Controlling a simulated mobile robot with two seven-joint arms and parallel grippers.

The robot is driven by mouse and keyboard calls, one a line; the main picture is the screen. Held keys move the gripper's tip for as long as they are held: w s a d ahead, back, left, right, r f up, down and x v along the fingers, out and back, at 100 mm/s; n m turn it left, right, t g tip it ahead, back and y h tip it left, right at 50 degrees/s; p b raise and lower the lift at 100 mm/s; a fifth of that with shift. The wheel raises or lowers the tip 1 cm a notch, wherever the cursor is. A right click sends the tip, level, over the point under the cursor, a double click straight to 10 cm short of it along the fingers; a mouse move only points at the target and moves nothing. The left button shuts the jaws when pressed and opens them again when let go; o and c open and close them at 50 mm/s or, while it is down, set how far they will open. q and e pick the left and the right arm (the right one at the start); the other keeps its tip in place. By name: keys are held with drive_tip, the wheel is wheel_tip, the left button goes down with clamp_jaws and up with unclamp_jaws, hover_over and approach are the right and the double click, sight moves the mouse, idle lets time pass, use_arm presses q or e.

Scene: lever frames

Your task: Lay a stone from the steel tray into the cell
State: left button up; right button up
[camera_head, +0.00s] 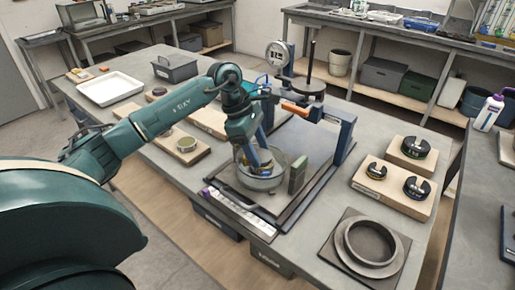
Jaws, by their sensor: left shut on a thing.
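The cell (263,183) is a round, clear-walled vessel standing on a dark base plate in the middle of the table. My left gripper (257,165) reaches down into it, its blue fingers inside the rim. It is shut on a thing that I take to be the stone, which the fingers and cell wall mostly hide. A shallow pale tray (110,89), which may be the steel tray, lies at the back left and looks empty. My right gripper is not in view.
A blue-posted frame (343,138) with a dial gauge (279,54) stands around and behind the cell. A greenish block (298,175) stands close to the cell's right.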

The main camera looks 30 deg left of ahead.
use_arm(q)
drive_tip(key=shift+f, duration=0.1)
drive_tip(key=o, duration=1.1)
drive_tip(key=shift+a+r, duration=0.15)
drive_tip(key=shift+r, duration=0.2)
drive_tip(key=b+v, duration=0.1)
drive_tip(key=v, duration=1.1)
drive_tip(key=shift+s+r, duration=0.1)
drive_tip(key=shift+r, duration=0.15)
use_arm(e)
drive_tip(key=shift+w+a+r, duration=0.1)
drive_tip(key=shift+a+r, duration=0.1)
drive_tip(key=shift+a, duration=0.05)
